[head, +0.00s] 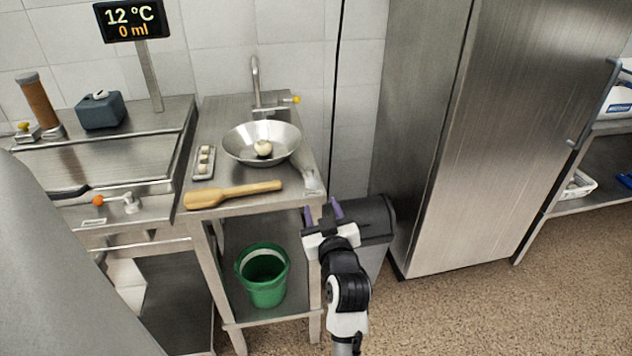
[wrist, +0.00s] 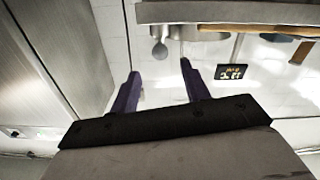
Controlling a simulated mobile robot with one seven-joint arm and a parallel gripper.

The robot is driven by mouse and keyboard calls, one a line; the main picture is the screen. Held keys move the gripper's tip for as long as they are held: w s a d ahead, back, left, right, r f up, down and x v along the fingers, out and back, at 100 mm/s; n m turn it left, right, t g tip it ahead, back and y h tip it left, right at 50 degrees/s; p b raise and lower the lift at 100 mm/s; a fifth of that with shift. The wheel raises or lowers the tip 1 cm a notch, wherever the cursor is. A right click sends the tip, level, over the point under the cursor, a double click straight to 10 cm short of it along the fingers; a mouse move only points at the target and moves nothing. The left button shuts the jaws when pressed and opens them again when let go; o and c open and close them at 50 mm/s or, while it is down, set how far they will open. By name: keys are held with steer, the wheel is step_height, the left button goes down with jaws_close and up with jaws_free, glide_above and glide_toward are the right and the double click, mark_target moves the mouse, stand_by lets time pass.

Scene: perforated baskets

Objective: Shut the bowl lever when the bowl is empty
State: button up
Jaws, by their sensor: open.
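A wide metal bowl (head: 236,150) stands on the steel counter, below a tap. A pale round object (head: 263,148) lies in it, so the bowl is not empty. The tap (head: 256,85) has a small yellow-tipped lever (head: 290,100) pointing right. An orange-knobbed lever (head: 98,201) sits on the front of the left unit. I cannot tell for sure which lever belongs to the bowl. My gripper (head: 322,209) is open and empty, in front of the counter's right end, apart from the bowl and both levers. Its two purple fingers (wrist: 159,70) also show spread in the wrist view.
A display (head: 131,19) reads 12 °C and 0 ml. A wooden paddle (head: 234,193) lies along the counter's front edge, near a small tray (head: 204,163) of pale pieces. A green bucket (head: 264,275) stands below. A grey bin (head: 378,225) and tall steel cabinet (head: 480,130) are right.

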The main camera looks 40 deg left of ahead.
mark_target(315, 187)
steer(key=p+x, duration=0.2)
steer(key=x, duration=0.8)
steer(key=shift+d, duration=0.1)
jaws_close()
